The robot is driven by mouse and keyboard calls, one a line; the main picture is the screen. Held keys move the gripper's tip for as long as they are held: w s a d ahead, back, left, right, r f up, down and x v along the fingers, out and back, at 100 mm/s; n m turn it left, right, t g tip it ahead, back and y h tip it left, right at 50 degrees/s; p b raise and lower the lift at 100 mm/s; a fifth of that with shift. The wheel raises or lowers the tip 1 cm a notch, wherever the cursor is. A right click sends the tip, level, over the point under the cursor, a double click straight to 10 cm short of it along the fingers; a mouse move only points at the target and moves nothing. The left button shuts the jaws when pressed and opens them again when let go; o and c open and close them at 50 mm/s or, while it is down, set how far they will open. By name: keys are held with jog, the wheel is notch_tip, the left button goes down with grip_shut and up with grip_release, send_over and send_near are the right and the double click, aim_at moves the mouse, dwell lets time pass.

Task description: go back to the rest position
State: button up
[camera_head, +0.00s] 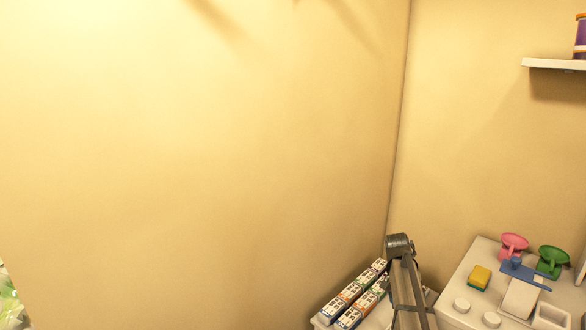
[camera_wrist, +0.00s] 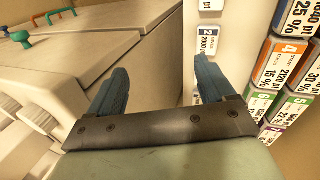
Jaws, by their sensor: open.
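My gripper (camera_wrist: 160,80) is open, with its two blue-grey fingers spread apart and nothing between them in the wrist view. Its fingers point into the gap between a pale machine top (camera_wrist: 80,72) on the left and stacked labelled boxes (camera_wrist: 288,62) on the right. In the head view, a grey and tan arm part of mine rises at the bottom, between the boxes (camera_head: 347,300) and the white washer top (camera_head: 462,283). The fingers cannot be made out there.
On the washer top are a yellow-green sponge (camera_head: 479,277), a pink funnel-like item (camera_head: 513,243), a green one (camera_head: 551,261) and a blue-handled item (camera_head: 521,270). A wall shelf (camera_head: 553,65) holds a purple container (camera_head: 580,38). The left wall area is clear.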

jog(key=s+a+f+n+g+y, duration=0.1)
jog(key=s+a+f, duration=0.5)
jog(key=s+f, duration=0.7)
jog(key=s+a+f+n+g+y, duration=0.1)
jog(key=s+a+f+n, duration=0.3)
jog(key=s+f, duration=0.9)
jog(key=s+a+f+n+g, duration=0.2)
jog(key=s+a+f, duration=0.6)
jog(key=s+f, duration=0.5)
jog(key=s+n, duration=0.1)
jog(key=s, duration=0.5)
jog(key=shift+s+a+f+y, duration=0.2)
jog(key=shift+s+a+y, duration=0.1)
jog(key=shift+y, duration=0.1)
jog(key=shift+c, duration=0.3)
